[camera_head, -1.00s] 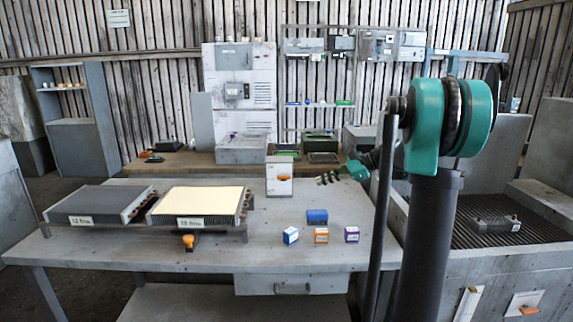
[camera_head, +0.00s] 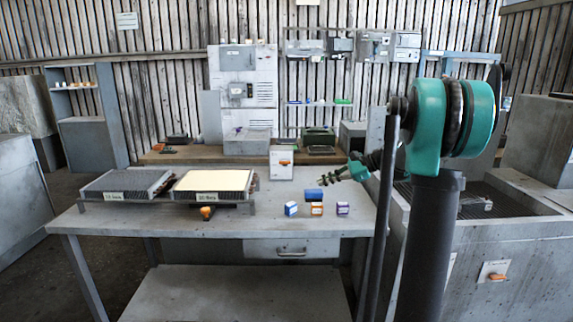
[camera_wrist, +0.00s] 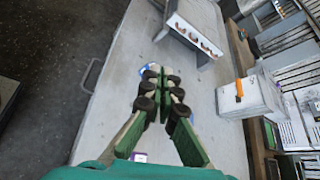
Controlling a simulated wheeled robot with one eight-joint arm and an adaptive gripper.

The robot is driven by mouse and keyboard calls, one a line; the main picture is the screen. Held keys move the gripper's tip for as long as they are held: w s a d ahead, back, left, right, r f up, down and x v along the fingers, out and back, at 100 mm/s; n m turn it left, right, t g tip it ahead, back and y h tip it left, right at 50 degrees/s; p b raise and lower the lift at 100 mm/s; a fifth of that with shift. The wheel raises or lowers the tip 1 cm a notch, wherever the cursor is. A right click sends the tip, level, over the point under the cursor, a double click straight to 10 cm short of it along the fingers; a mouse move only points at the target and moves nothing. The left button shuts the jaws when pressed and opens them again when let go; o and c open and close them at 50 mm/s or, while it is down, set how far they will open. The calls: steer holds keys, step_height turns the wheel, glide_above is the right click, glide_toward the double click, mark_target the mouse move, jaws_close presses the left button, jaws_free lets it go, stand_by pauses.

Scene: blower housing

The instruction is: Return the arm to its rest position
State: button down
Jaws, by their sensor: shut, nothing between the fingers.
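My gripper (camera_head: 334,175) shows in the head view above the right part of the grey workbench (camera_head: 130,220), at the end of my green and dark arm. In the wrist view my gripper (camera_wrist: 163,88) points over the bench, its dark finger pads close together with nothing held. In the wrist view the fingers partly hide these boxes.
Two finned trays, one grey-topped (camera_head: 125,184) and one cream-topped (camera_head: 212,181), sit at the bench's left. A grated sink unit (camera_head: 485,200) is at right. The bench's front strip is clear.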

steer(key=s+a+f+n+h, duration=0.1)
steer(key=s+f+n+h, duration=0.55)
steer(key=s+f, duration=0.85)
steer(key=s+d+f+n+h, duration=0.2)
steer(key=s+d+f+n, duration=0.1)
steer(key=s, duration=0.5)
steer(key=s+d+f+n+t+h, duration=0.1)
steer(key=s+d+f+n+h, duration=0.2)
steer(key=s, duration=0.5)
steer(key=shift+s+d+f+n+h, duration=0.3)
steer(key=shift+f+n, duration=0.5)
steer(key=shift+n, duration=0.45)
